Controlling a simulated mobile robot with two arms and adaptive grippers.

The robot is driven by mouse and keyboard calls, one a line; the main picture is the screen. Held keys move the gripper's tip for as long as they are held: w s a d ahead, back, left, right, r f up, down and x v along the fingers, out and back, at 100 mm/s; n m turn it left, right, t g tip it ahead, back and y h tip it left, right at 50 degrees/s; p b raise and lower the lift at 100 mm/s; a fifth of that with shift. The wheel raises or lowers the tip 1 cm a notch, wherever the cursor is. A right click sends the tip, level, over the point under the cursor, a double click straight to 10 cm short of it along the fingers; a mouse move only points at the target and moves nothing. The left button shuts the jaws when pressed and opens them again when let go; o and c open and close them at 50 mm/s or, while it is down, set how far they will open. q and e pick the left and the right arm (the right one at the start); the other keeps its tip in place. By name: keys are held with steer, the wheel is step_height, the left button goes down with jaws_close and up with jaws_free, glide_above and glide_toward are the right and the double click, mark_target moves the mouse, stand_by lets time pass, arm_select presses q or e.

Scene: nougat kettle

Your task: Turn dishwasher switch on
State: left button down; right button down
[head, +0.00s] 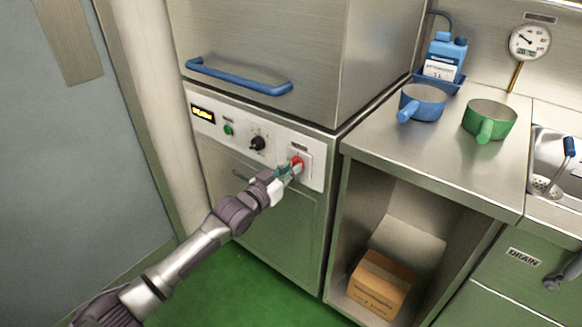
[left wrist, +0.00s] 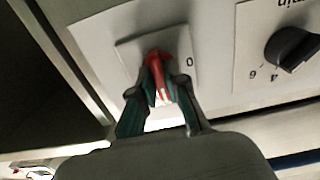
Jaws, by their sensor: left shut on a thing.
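The dishwasher's control panel (head: 235,128) is a pale strip below the blue-handled hood. The red switch (head: 297,162) sits on a white plate at the panel's right end. In the left wrist view the red switch (left wrist: 157,68) stands on its square plate, with an "0" mark beside it. My left gripper (head: 288,171) is at the switch, and in the left wrist view its fingers (left wrist: 161,93) are shut on the red lever. The lever's tip is partly hidden between the fingers. My right gripper is not in view.
The counter (head: 440,160) at right holds a blue pot (head: 424,103) and a green pot (head: 490,119). A cardboard box (head: 380,285) sits below it.

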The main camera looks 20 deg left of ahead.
arm_select(q)
steer(key=shift+f, duration=0.1)
stand_by(0.3)
steer(key=c, duration=1.2)
jaws_free()
steer(key=v, duration=1.2)
